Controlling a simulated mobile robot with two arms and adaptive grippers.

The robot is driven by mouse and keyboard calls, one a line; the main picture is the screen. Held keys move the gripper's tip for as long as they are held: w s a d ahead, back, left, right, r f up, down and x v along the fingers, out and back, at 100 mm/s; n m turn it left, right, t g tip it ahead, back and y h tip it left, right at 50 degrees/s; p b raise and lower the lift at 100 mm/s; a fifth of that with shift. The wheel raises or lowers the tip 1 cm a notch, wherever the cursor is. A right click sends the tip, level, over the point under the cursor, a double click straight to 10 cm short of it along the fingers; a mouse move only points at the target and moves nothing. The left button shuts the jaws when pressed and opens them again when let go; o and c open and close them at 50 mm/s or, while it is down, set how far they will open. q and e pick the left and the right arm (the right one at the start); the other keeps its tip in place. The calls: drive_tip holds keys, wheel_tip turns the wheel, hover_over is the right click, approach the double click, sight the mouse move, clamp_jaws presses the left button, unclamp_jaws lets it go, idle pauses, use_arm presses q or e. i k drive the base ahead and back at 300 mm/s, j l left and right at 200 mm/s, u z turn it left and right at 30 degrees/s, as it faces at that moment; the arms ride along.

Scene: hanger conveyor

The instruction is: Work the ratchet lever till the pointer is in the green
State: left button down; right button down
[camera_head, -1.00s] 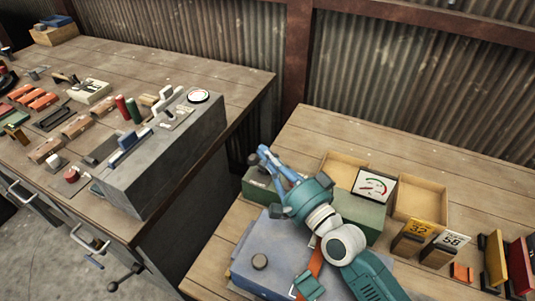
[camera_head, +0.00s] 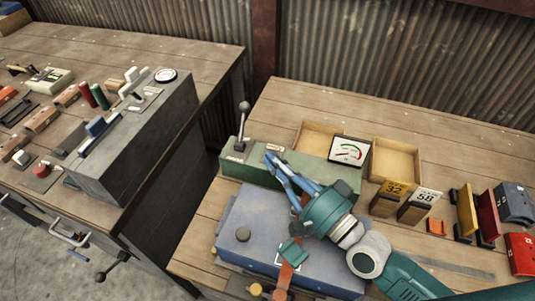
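A long green box (camera_head: 232,168) stands on the right bench. A dark lever (camera_head: 243,128) with a ball knob rises nearly upright from its left end. A white gauge (camera_head: 349,150) with a green and red arc stands at the box's right end; its pointer is too small to read. My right gripper (camera_head: 271,161), with blue fingers, is over the box's front, right of the lever and below its knob, apart from it. Its fingertips look close together, and nothing shows between them; whether they are shut is unclear. My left gripper is out of view.
A blue-grey case (camera_head: 255,215) with an orange strap lies in front of the green box, under my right arm. Open wooden trays (camera_head: 395,160) stand behind. Number cards (camera_head: 427,197) and coloured blocks stand to the right. A grey console (camera_head: 150,135) is on the left bench.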

sight(240, 146)
drive_tip(key=k+l+u, duration=0.1)
drive_tip(key=l+u, duration=0.25)
drive_tip(key=k+l+u, duration=0.3)
drive_tip(key=l+u, duration=0.35)
drive_tip(key=k+j, duration=0.05)
drive_tip(key=j, duration=0.1)
